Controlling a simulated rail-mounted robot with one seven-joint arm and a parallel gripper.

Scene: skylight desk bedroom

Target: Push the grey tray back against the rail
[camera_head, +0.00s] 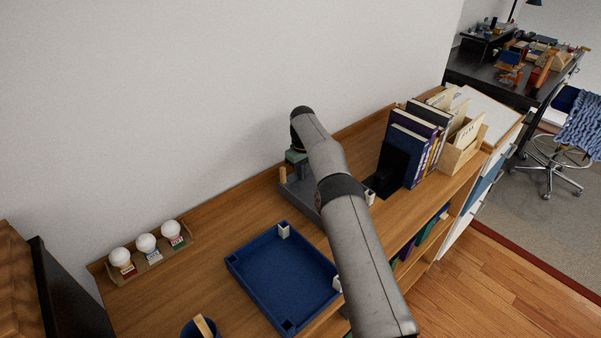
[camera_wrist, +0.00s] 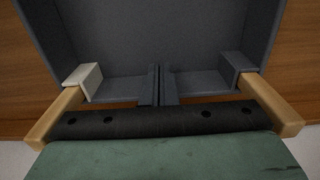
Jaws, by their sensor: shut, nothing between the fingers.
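The grey tray (camera_head: 298,191) lies on the wooden desk near the back, partly hidden behind my arm in the head view. The rail (camera_head: 240,204) is the low wooden strip along the wall behind it; any gap between them is hidden. In the wrist view the tray (camera_wrist: 165,35) fills the upper middle, with its side walls at left and right. My gripper (camera_wrist: 160,85) shows there as two dark fingers shut together at the centre, empty, over the tray's near edge. Whether they touch the tray is unclear. The fingertips are hidden in the head view.
A blue tray (camera_head: 245,272) with corner posts lies in front. Dark blue books (camera_head: 398,158) and a wooden file box (camera_head: 458,158) stand to the right. A rack with white-topped jars (camera_head: 146,243) is at the left. Bare desk lies between rack and grey tray.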

